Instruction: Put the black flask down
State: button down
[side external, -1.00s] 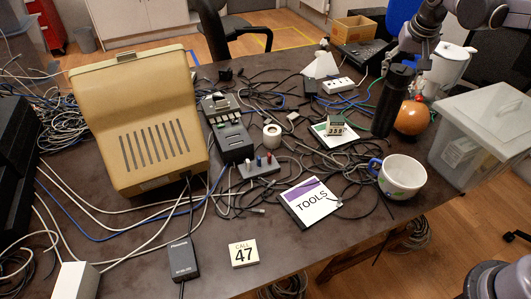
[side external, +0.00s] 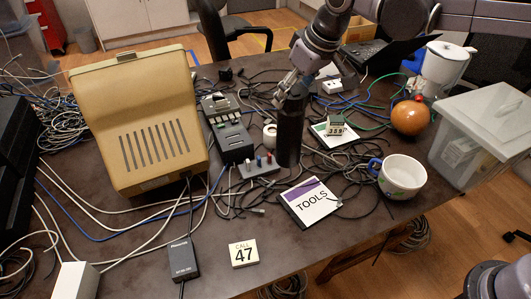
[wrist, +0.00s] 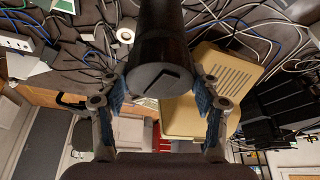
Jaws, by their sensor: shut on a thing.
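The black flask (side external: 290,132) is upright in the side external view, in the middle of the cluttered table, just right of the small board with coloured knobs. My gripper (side external: 291,93) is shut on its upper end from above. In the wrist view the flask (wrist: 160,45) sits between the two blue-padded fingers of my gripper (wrist: 160,92), its dark round end towards the camera. I cannot tell whether its base touches the table. It partly hides the white roll (side external: 269,136).
The knob board (side external: 258,167) and dark control box (side external: 234,140) stand left of the flask. The TOOLS card (side external: 311,203) lies in front, among cables. A white mug (side external: 402,178), an orange ball (side external: 410,118) and a clear bin (side external: 487,135) are right. Bare table (side external: 320,245) shows at the front.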

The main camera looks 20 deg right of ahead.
jog(key=a, duration=0.1)
jog(key=s+a+n, duration=0.1)
jog(key=a, duration=0.1)
jog(key=a+f, duration=1.1)
jog(key=shift+s+a, duration=0.2)
jog(key=shift+s, duration=0.25)
jog(key=shift+f, duration=0.1)
jog(key=shift+c, duration=1.6)
grip_release()
